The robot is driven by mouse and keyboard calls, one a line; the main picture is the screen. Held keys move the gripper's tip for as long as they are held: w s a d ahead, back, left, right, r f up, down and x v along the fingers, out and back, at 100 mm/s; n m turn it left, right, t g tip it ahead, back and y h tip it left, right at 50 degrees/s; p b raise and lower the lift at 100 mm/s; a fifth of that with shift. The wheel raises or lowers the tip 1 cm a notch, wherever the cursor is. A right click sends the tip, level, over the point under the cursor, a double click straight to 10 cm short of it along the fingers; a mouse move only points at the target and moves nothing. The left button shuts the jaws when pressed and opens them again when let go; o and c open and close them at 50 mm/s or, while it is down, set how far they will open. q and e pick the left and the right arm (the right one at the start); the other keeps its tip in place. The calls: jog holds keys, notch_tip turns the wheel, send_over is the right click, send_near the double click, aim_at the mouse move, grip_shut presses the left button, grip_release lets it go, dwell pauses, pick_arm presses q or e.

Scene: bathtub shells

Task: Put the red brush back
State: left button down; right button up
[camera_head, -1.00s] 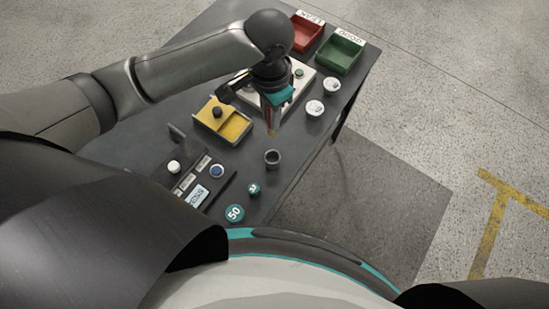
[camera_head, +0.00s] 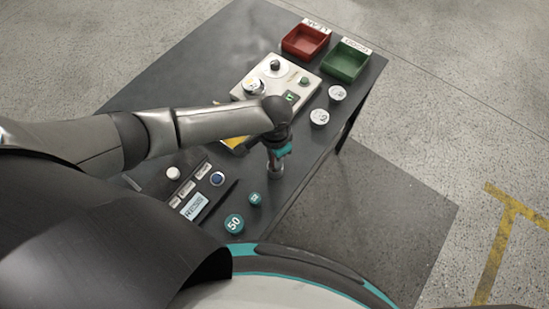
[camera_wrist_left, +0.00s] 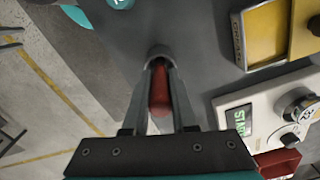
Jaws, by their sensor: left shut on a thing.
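My left gripper (camera_head: 277,158) points down over the small grey cup (camera_head: 275,172) near the table's right edge. In the left wrist view, the gripper (camera_wrist_left: 161,75) is shut on the red brush (camera_wrist_left: 160,90), with the red handle between its fingers. The far end of the brush lines up with the dark mouth of the cup (camera_wrist_left: 160,51). The brush tip is hidden, and I cannot tell how deep it sits in the cup. My right gripper is not in view.
A white test device (camera_head: 275,78) stands behind, with red (camera_head: 305,41) and green (camera_head: 345,61) trays beyond it. My arm partly hides a yellow tray (camera_head: 236,143). Two white-topped round pieces, a scale (camera_head: 195,206) and teal weights (camera_head: 234,223) stand nearby.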

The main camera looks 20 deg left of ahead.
pick_arm(q)
jog(key=shift+f, duration=0.25)
jog(key=shift+f, duration=0.1)
jog(key=c, duration=0.7)
grip_release()
notch_tip(320, 180, up, 12)
jog(key=shift+r+p, duration=0.2)
jog(key=shift+p, duration=0.8)
